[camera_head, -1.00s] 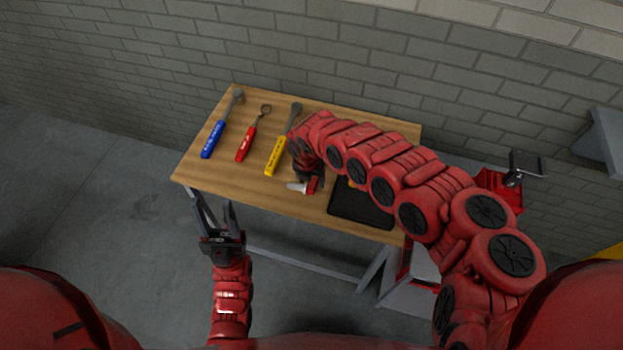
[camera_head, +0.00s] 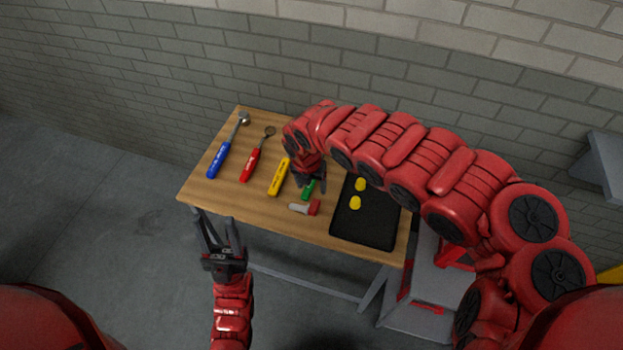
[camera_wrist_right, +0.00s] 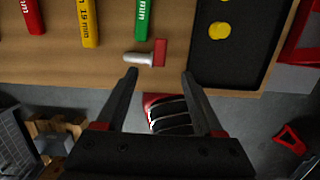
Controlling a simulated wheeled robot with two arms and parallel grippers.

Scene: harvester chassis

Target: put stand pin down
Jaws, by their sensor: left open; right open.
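The stand pin, with a pale shaft and a red head (camera_head: 314,207), lies on its side on the wooden table near its front edge, left of the black tray. It also shows in the right wrist view (camera_wrist_right: 159,53), just beyond the fingertips. My right gripper (camera_head: 312,184) is above the table, behind the pin in the head view; its open fingers (camera_wrist_right: 159,74) are apart and empty. The arm hides part of the table behind it. My left gripper (camera_head: 215,217) is open and empty, off the table's front left corner.
On the wooden table (camera_head: 262,220) lie blue (camera_head: 219,160), red (camera_head: 250,165), yellow (camera_head: 279,177) and green (camera_head: 309,190) handled tools. The black tray (camera_head: 362,225) holds two yellow pieces (camera_head: 355,203). A brick wall stands behind. The table's front left is bare.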

